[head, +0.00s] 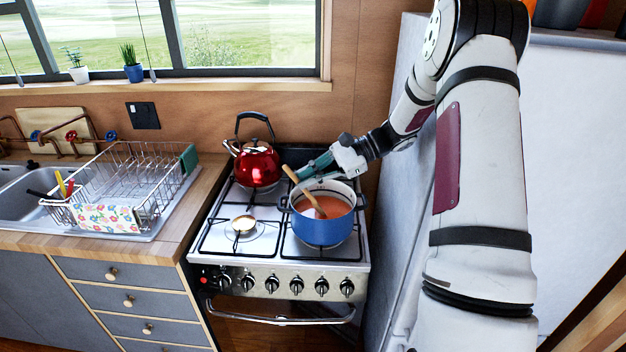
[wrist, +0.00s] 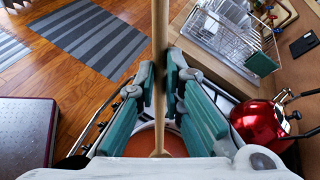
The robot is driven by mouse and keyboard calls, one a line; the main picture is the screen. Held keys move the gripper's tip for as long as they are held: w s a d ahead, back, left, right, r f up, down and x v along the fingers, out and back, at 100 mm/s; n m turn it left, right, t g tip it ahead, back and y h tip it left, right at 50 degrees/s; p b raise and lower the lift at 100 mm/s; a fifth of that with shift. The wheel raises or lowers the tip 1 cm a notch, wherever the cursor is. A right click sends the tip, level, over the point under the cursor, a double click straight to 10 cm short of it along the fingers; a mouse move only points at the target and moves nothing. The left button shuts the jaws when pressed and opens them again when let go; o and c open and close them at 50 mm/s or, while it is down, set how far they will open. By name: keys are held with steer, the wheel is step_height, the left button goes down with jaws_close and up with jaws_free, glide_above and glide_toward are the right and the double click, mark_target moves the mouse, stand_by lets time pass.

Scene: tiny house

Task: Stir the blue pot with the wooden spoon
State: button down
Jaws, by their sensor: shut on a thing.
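The blue pot (head: 321,229) stands on the front right burner of the stove, with orange-red soup (head: 327,206) inside. The wooden spoon (head: 303,190) leans in the pot, its lower end in the soup and its handle tilted up to the left. My gripper (head: 296,174) is above the back of the pot. In the wrist view its teal fingers (wrist: 160,90) are shut on the spoon (wrist: 159,45), one on each side of the handle. In that view the soup shows below the fingers, and the pot's rim is mostly hidden by my gripper.
A red kettle (head: 257,164) stands on the back left burner, close to my gripper. The front left burner (head: 242,224) is free. A dish rack (head: 130,180) is on the counter to the left. A grey-white fridge (head: 398,200) stands close on the right.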

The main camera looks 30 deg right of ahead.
steer(key=s+a+r+p, duration=0.2)
steer(key=a+r+p, duration=0.1)
steer(key=r, duration=0.3)
steer(key=shift+a+r, duration=0.3)
steer(key=shift+a, duration=0.25)
stand_by(0.5)
steer(key=shift+r+p, duration=0.7)
steer(key=shift+r, duration=1.8)
